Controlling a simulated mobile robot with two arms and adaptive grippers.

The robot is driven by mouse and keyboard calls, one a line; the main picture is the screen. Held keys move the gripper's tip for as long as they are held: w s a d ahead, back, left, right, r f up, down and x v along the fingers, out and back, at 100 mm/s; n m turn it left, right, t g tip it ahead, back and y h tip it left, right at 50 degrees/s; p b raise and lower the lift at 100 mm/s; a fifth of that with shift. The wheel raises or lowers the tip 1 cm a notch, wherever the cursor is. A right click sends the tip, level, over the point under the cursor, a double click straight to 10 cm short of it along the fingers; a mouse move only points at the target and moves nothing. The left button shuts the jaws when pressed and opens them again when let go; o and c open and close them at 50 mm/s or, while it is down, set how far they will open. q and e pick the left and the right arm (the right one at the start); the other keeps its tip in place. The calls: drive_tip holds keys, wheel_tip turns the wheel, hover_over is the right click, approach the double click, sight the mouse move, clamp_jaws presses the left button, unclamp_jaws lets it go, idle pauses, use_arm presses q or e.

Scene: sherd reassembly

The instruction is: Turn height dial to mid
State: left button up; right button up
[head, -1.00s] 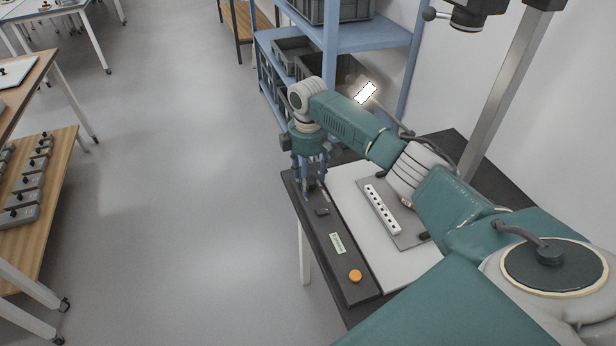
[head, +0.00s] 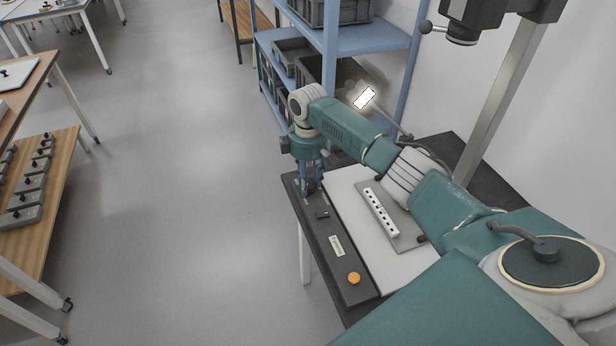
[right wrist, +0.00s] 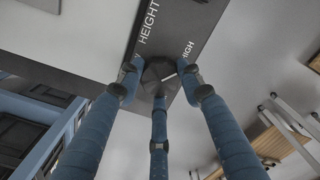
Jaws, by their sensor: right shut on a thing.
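The height dial (right wrist: 158,72) is a dark faceted knob on a dark panel (right wrist: 185,30) lettered HEIGHT, with HIGH at one side, in the right wrist view. A pale line on the knob points toward the HIGH side. My right gripper (right wrist: 158,85) has its three blue fingers closed around the knob. In the head view my right gripper (head: 311,190) points down at the far end of the dark control strip (head: 322,240), and hides the dial there. The lettering opposite HIGH is mostly covered by a finger. My left gripper is out of view.
The strip also carries a small black switch (head: 321,213), a pale display (head: 337,245) and an orange button (head: 354,278). A white socket-like bar (head: 381,211) lies on a grey plate to the right. A blue shelf (head: 375,40) with bins stands behind. Open floor lies left.

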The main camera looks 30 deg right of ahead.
drive_tip(key=m+p, duration=0.4)
drive_tip(key=shift+r+m, duration=0.2)
drive_tip(key=shift+m, duration=0.1)
drive_tip(key=m+p, duration=0.4)
drive_tip(key=m, duration=0.1)
drive_tip(key=shift+f, duration=0.1)
drive_tip(key=m+p, duration=0.1)
drive_tip(key=m, duration=0.2)
drive_tip(key=m+p, duration=0.1)
drive_tip(key=m, duration=0.2)
drive_tip(key=shift+m, duration=0.4)
drive_tip(key=m+p, duration=0.1)
drive_tip(key=m, duration=0.4)
drive_tip(key=shift+f+m, duration=0.1)
drive_tip(key=shift+m, duration=0.2)
drive_tip(key=o, duration=1.1)
drive_tip(key=shift+o, duration=0.2)
